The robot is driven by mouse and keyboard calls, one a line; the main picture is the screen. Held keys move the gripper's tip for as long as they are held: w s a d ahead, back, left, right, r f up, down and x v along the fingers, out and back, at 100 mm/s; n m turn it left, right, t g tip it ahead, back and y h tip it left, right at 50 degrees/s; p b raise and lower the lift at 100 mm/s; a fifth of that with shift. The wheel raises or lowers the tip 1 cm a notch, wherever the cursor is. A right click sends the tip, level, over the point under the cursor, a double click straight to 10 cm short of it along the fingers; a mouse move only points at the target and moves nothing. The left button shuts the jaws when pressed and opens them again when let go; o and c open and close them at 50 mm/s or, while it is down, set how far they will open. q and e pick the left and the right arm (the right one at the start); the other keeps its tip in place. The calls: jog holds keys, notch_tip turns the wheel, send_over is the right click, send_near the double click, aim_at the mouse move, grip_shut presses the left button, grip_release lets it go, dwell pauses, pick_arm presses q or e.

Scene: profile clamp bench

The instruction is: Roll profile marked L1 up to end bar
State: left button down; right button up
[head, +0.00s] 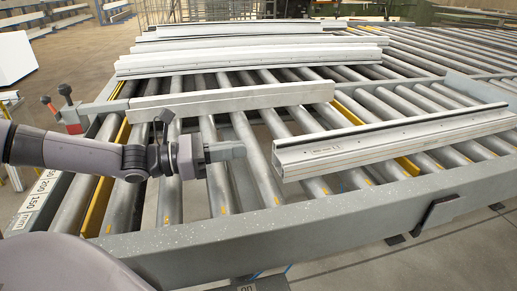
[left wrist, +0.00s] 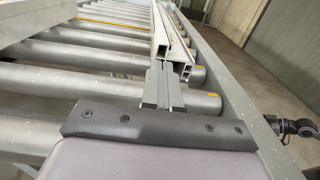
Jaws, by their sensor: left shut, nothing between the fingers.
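A pale aluminium profile (head: 390,138) lies slantwise across the rollers at the right, its open hollow end facing my left gripper. Small print shows near that end, too small to read, so I cannot confirm the L1 mark. My left gripper (head: 232,151) is shut and empty, just left of the profile's near end, with a small gap in the head view. In the left wrist view the closed fingers (left wrist: 164,85) point at the profile's end (left wrist: 172,45) and overlap it. A grey upright bar (head: 480,90) stands at the right; I cannot tell whether it is the end bar. My right gripper is out of view.
Another profile (head: 235,101) lies behind across the rollers, with several more stacked profiles (head: 250,58) farther back. The grey front rail (head: 300,228) borders the roller bed. Levers with red and black knobs (head: 64,90) stand at the left. Bare rollers (head: 215,190) lie around my gripper.

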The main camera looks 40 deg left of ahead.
pick_arm(q)
jog(key=b+x, duration=0.2)
jog(key=x, duration=0.2)
jog(key=shift+w+r, duration=0.1)
jog(key=shift+r, duration=0.1)
jog(key=shift+w+d, duration=0.1)
jog(key=shift+w, duration=0.15)
jog(key=shift+w+d+f+p, duration=0.15)
jog(key=shift+w+d+p, duration=0.15)
jog(key=shift+d+p, duration=0.15)
dwell(0.5)
